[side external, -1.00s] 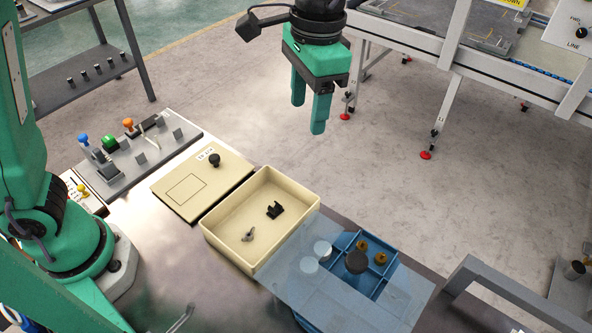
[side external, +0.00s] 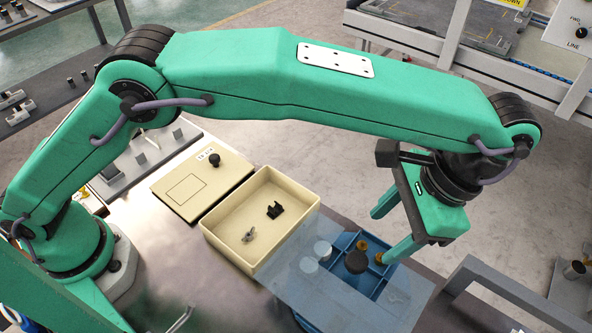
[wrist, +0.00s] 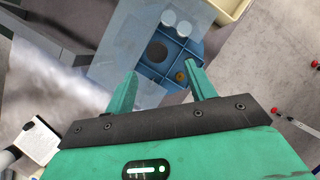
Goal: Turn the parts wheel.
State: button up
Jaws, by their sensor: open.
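The parts wheel (side external: 373,290) is blue with divided compartments and a dark round knob (side external: 356,262) at its middle. White round parts (side external: 322,248) and brass parts (side external: 361,245) lie in it. A see-through plate (side external: 405,300) covers much of it. In the wrist view, the wheel (wrist: 205,45) and its dark knob (wrist: 157,51) show just beyond my fingertips. My gripper (side external: 383,235) is open and empty, above the wheel's right side. One finger appears close to a brass part; whether it touches anything I cannot tell.
A beige tray (side external: 213,240) left of the wheel holds a black clip (side external: 274,210) and a small metal piece (side external: 249,235). A beige panel with a black knob (side external: 215,160) lies behind it. A grey rail (side external: 500,275) stands at the right.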

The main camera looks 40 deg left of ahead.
aim_at(357, 258)
jog(key=shift+f, duration=0.15)
jog(key=shift+s+x, duration=0.2)
jog(key=shift+x, duration=3.6)
jog(key=shift+w, duration=0.1)
grip_shut()
